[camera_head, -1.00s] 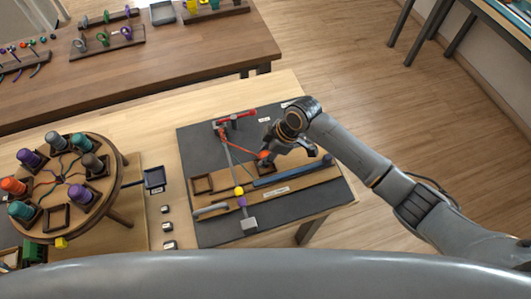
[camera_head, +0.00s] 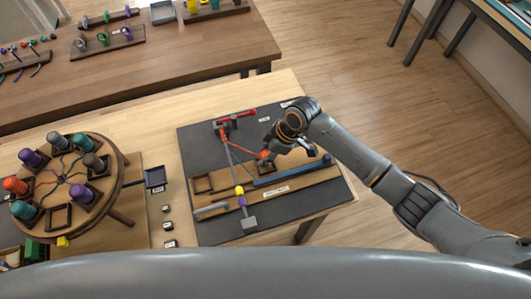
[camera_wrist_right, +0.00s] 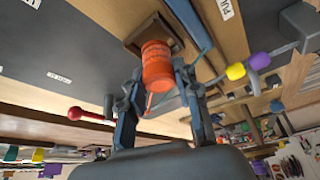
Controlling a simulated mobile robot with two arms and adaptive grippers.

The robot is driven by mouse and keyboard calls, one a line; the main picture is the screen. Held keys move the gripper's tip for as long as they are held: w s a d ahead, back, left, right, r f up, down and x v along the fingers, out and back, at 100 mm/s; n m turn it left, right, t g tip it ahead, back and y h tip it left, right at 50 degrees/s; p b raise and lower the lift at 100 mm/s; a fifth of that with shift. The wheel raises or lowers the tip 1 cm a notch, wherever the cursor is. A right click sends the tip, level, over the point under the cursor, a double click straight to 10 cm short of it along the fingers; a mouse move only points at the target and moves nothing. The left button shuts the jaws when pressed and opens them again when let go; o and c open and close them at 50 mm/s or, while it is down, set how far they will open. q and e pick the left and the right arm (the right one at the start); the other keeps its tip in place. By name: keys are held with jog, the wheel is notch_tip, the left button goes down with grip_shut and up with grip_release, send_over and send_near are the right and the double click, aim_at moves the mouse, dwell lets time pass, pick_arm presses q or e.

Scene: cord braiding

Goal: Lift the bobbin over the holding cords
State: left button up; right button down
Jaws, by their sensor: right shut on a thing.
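The orange bobbin (camera_head: 264,155) is on the dark board in the head view. In the right wrist view it is the orange-red spool (camera_wrist_right: 156,64). My right gripper (camera_wrist_right: 158,78) is shut on it, with a finger on each side. A square wooden socket (camera_wrist_right: 137,42) shows right behind the bobbin; I cannot tell whether they touch. An orange cord (camera_head: 240,143) runs from the bobbin to the red-handled clamp (camera_head: 222,128). Grey cords (camera_head: 231,163) run from that clamp down past a yellow bead (camera_head: 239,190) and a purple bead (camera_head: 242,201). My left gripper is not in view.
A blue bar (camera_head: 288,172) lies right of the cords, and an empty wooden socket (camera_head: 203,184) stands left of them. A round stand (camera_head: 118,195) with several coloured bobbins is at the left. A second table (camera_head: 170,60) is behind.

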jog(key=shift+f+b, duration=0.4)
jog(key=shift+f, duration=0.4)
dwell(0.4)
jog(key=c, duration=0.9)
grip_release()
jog(key=v, duration=1.2)
